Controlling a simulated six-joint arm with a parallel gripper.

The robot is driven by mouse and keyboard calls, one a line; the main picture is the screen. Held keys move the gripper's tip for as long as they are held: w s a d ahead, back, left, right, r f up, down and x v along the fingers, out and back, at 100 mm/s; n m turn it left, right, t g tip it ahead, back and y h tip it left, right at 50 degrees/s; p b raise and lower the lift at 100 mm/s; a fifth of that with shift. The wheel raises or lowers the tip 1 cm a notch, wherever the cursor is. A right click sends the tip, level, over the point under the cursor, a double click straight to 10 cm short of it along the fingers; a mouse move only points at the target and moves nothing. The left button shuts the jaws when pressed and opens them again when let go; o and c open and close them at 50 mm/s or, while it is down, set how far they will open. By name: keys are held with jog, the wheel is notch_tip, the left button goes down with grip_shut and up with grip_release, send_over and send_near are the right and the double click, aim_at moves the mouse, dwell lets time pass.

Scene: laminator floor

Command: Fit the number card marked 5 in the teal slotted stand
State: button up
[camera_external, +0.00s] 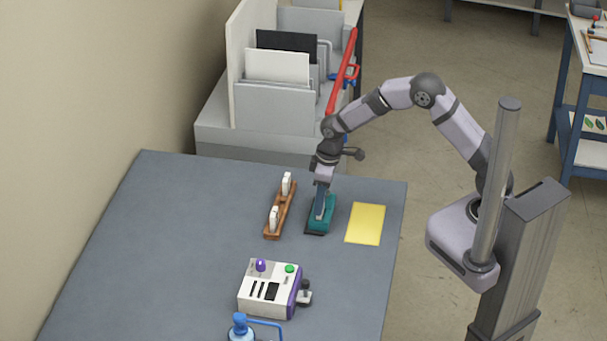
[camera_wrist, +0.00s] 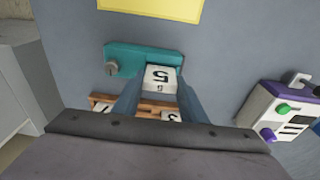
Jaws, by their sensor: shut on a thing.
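The white number card marked 5 (camera_wrist: 160,77) is between the blue fingers of my gripper (camera_wrist: 161,84), which is shut on it. The figure 5 appears upside down in the wrist view. The teal slotted stand (camera_wrist: 125,54) lies on the table with a grey knob at one end. The card overlaps the stand's near edge in the wrist view; I cannot tell whether its bottom is in the slot. In the external view my gripper (camera_external: 320,208) points down over the teal stand (camera_external: 328,221); the card is not distinguishable there.
A wooden rack (camera_external: 279,214) with white cards stands just left of the stand. A yellow sheet (camera_external: 365,224) lies to the right. A grey sorter (camera_external: 272,108) stands behind the table.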

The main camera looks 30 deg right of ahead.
jog(key=shift+f, duration=0.55)
dwell(1.4)
dwell(0.3)
jog(key=o, duration=1.5)
jog(key=shift+c, duration=0.2)
jog(key=shift+r, duration=0.15)
jog(key=shift+r+p, duration=2.75)
jog(key=shift+r, duration=0.9)
